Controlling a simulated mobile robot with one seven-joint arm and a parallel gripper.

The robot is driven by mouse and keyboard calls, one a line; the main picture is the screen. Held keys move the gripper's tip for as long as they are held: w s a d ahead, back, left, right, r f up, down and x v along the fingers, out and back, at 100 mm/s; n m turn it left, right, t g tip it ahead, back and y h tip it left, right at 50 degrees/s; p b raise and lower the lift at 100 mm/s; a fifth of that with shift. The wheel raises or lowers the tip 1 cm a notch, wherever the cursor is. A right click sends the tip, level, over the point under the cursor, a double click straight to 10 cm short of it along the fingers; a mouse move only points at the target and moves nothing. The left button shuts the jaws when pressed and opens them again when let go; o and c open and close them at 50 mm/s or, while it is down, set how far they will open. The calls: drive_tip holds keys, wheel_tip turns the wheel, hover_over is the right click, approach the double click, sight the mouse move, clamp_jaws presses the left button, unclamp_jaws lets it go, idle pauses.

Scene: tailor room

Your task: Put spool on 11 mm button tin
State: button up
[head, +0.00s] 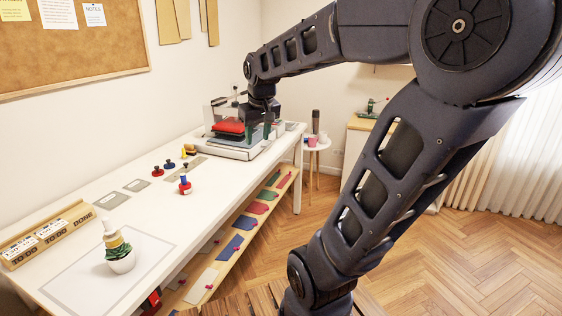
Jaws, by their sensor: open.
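My gripper (262,128) is at the far end of the white table, pointing down at a grey and white machine with a red part (229,126). It is open, and no object shows between its fingers. A small upright item in red and blue (185,185) stands mid-table; it may be a spool, but I cannot tell for sure. Smaller red (157,171) and blue (170,164) knobbed items stand behind it, with a yellow item (190,150) farther back. I cannot make out which thing is the 11 mm button tin; no label is readable.
The white table (130,205) runs along the wall. Flat grey pieces (112,200) lie mid-table. A lower shelf (215,270) holds several coloured pieces. A stool (316,145) stands beyond.

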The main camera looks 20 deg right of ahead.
drive_tip(key=s+d+f+m+t, duration=0.1)
drive_tip(key=s+d+f+m, duration=0.1)
drive_tip(key=s, duration=0.9)
wheel_tip(320, 180, down, 2)
drive_tip(key=shift+d+f, duration=0.2)
drive_tip(key=shift+d, duration=0.25)
drive_tip(key=shift+s, duration=0.1)
